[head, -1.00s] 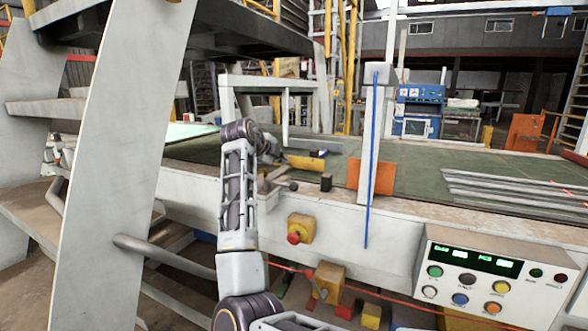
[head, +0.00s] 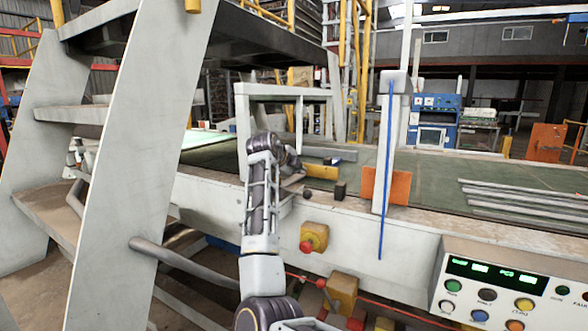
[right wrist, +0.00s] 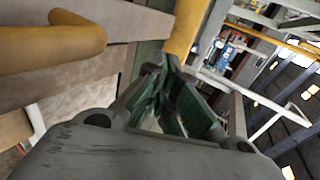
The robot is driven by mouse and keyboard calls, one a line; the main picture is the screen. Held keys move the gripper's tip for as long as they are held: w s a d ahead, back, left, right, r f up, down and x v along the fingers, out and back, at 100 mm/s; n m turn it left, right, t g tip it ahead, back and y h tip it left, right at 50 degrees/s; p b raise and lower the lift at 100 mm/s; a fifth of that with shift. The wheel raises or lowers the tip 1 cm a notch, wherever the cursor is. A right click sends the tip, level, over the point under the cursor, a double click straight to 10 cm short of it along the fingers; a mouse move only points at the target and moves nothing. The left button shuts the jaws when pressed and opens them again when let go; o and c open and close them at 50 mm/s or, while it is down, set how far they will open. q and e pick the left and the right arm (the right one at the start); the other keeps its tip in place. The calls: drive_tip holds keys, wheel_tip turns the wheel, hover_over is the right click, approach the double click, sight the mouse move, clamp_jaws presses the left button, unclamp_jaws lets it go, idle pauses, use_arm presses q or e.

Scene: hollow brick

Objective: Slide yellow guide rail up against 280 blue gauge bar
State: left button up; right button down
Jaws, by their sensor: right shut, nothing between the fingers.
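The yellow guide rail (head: 320,172) lies on the green table top in the head view, just right of my right gripper. My right gripper (right wrist: 172,68) is shut and empty. In the right wrist view its fingertips are close to a yellow bar (right wrist: 186,28), which looks like the rail; I cannot tell whether they touch. A small blue piece (head: 334,161) shows just behind the rail's right end. A long thin blue strip (head: 386,175) stands upright on a pale post. I cannot tell which of these is the 280 gauge bar. My left gripper is out of view.
A small dark block (head: 340,190) and a dark round knob (head: 306,194) are at the table's front edge. An orange plate (head: 378,184) is by the post. Grey bars (head: 520,200) lie at right. A pale frame (head: 243,120) stands behind my arm; stairs (head: 105,160) are at left.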

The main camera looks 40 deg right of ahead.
sight(311, 170)
drive_tip(key=x, duration=0.6)
drive_tip(key=shift+w+d+r, duration=0.1)
drive_tip(key=shift+w+d, duration=0.05)
drive_tip(key=shift+d, duration=0.15)
drive_tip(key=shift+w+d+b, duration=0.2)
drive_tip(key=shift+w+d, duration=0.1)
drive_tip(key=shift+d, duration=0.35)
drive_tip(key=shift+w+d+b, duration=0.15)
drive_tip(key=shift+w+d, duration=0.1)
drive_tip(key=shift+d, duration=0.35)
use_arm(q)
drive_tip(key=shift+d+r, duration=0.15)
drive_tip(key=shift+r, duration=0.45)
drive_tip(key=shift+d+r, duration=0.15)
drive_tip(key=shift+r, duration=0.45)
use_arm(e)
drive_tip(key=shift+d, duration=0.1)
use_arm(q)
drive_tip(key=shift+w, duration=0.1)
use_arm(e)
drive_tip(key=shift+w, duration=0.1)
